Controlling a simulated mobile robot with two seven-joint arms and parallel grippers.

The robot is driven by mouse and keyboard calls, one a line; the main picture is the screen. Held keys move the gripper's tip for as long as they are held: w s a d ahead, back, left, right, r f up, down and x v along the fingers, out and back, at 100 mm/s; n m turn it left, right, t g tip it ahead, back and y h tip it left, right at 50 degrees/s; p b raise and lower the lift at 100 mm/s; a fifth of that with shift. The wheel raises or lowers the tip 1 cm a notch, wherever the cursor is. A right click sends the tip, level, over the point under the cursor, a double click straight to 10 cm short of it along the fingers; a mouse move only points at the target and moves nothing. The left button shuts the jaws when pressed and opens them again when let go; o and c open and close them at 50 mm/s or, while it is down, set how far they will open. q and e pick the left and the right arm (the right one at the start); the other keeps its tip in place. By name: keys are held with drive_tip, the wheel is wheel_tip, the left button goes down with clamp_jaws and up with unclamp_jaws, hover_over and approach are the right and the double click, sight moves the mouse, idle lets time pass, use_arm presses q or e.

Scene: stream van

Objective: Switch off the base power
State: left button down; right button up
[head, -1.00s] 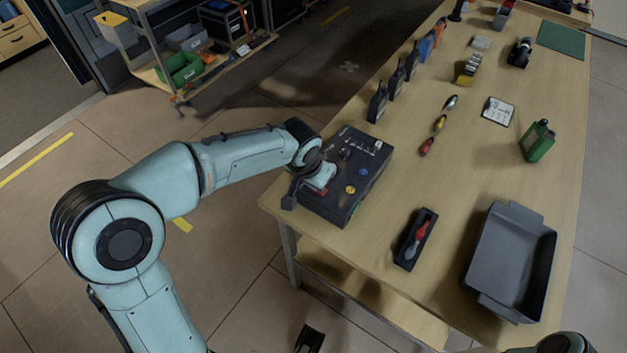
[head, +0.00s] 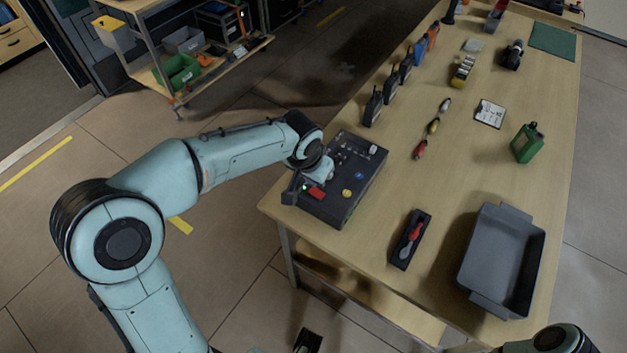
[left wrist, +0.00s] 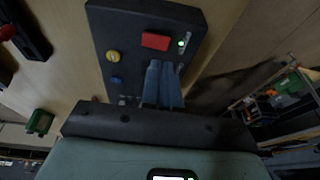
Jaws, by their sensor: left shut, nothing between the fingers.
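A dark control box (head: 335,206) lies on the near left corner of the table. On its top are a red switch (head: 316,193), a small lit green light (head: 305,187), and yellow and blue buttons. The red switch also shows in the left wrist view (left wrist: 156,41), with the lit green light (left wrist: 181,43) beside it. My left gripper (head: 326,172) is shut and empty over the box, close to the red switch. In the left wrist view its two blue fingers (left wrist: 162,72) are together, just short of the switch; contact cannot be judged. A black part at the bottom of the head view may be my right gripper (head: 308,340).
On the wooden table (head: 455,175) stand several radios (head: 390,88), a grey tray (head: 503,262), a black holder with a red-handled tool (head: 410,240) and a green can (head: 526,143). A shelf cart (head: 205,75) stands back left. The table's middle is mostly clear.

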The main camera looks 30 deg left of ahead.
use_arm(q)
drive_tip(key=a+v, duration=0.1)
drive_tip(key=v, duration=0.8)
drive_tip(key=shift+a+r, duration=0.25)
drive_tip(key=shift+r, duration=0.1)
use_arm(e)
drive_tip(key=shift+w+r, duration=0.15)
drive_tip(key=shift+r, duration=0.3)
use_arm(q)
drive_tip(key=shift+p, duration=0.3)
